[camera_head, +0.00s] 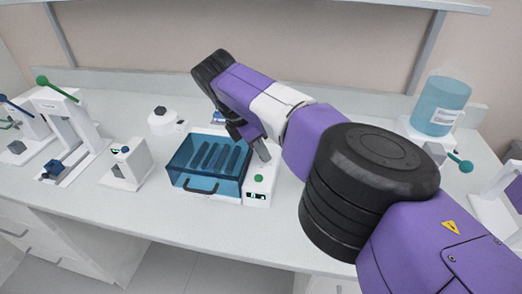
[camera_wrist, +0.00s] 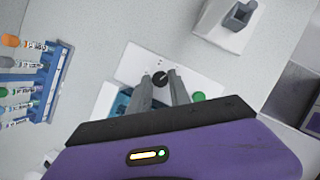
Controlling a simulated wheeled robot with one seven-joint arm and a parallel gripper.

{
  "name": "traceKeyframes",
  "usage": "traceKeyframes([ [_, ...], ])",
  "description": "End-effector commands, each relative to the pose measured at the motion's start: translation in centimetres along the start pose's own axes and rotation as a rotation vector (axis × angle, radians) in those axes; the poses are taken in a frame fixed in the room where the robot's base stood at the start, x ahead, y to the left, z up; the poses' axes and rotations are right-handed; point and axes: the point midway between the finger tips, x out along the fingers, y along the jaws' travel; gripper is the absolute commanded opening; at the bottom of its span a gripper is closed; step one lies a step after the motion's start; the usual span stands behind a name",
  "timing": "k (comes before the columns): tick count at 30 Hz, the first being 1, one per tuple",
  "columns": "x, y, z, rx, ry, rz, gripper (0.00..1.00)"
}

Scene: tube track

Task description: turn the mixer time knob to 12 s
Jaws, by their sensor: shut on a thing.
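The mixer (camera_head: 250,196) is a white unit with a transparent blue lid (camera_head: 195,184) at its left, near the middle of the bench in the head view. Its front has a green button (camera_head: 258,178) and a small dark display whose digits are too small to read. In the wrist view the black time knob (camera_wrist: 160,79) sits on the white panel (camera_wrist: 132,70), with the green button (camera_wrist: 198,97) at its right. My gripper (camera_wrist: 160,76) points down at the panel with its grey fingertips on either side of the knob, shut on it. My arm hides the knob in the head view.
A blue rack (camera_wrist: 48,82) of capped tubes stands left in the wrist view. A white device with a grey holder (camera_wrist: 238,16) is at upper right. White lever devices (camera_head: 70,125) stand left in the head view; a blue container (camera_head: 440,105) stands right. Bench front is clear.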

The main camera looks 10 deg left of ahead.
Motion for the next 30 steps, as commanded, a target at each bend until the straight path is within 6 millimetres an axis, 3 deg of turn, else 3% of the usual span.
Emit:
traceKeyframes([
  [12, -0.1, 0.1, 0.1, 0.005, -0.001, 0.0, 0.0],
  [13, -0.1, 0.1, 0.1, 0.004, 0.0, 0.001, 0.25],
  [16, -0.1, 0.1, 0.1, 0.004, -0.001, 0.0, 0.44],
  [26, -0.2, 0.0, 0.0, 0.004, 0.0, 0.0, 0.44],
  [30, -1.4, 0.1, 0.0, 0.003, 0.0, 0.001, 0.44],
])
